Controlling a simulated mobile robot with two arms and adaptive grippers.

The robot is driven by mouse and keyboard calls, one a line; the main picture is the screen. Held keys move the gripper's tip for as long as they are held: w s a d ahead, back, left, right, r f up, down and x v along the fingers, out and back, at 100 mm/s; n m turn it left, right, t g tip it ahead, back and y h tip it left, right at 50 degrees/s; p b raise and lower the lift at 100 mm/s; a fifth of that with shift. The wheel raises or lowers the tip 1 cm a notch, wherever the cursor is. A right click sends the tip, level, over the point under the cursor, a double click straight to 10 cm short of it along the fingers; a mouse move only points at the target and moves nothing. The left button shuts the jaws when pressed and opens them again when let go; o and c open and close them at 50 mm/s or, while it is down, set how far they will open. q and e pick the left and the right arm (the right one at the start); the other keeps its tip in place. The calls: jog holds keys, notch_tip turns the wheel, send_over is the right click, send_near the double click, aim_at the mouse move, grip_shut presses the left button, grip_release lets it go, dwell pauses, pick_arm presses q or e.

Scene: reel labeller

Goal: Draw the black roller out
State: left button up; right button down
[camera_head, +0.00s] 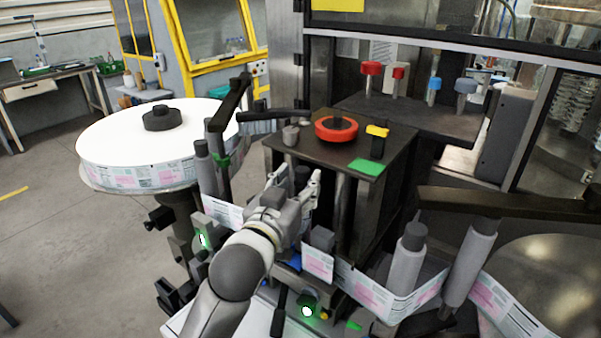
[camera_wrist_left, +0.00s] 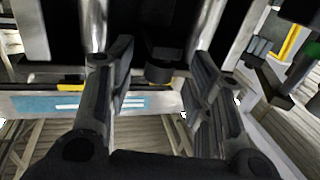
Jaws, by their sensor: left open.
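My left gripper (camera_head: 293,184) reaches up from the bottom of the head view to the labeller's front, below the dark top plate (camera_head: 290,146). Its fingers are apart. In the wrist view the open left gripper (camera_wrist_left: 161,62) has one dark padded finger on each side. A short black cylinder (camera_wrist_left: 159,72), which looks like the black roller, shows between the fingers, with a gap on both sides. In the head view the hand and fingers largely hide that spot. I cannot tell how deep the cylinder sits between the pads. My right gripper is not in view.
A large white label reel (camera_head: 110,135) stands at the left. The printed label strip (camera_head: 370,291) runs around grey rollers (camera_head: 405,268) at the right. A black arm (camera_head: 228,103) rises left of the gripper. A red-rimmed knob (camera_head: 337,129) sits on the top plate.

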pick_arm(q)
jog(key=shift+w+d+r, duration=0.15)
jog(key=shift+w, duration=0.45)
jog(key=shift+w+d, duration=0.15)
jog(key=shift+w, duration=0.1)
jog(key=shift+c, duration=0.5)
grip_shut()
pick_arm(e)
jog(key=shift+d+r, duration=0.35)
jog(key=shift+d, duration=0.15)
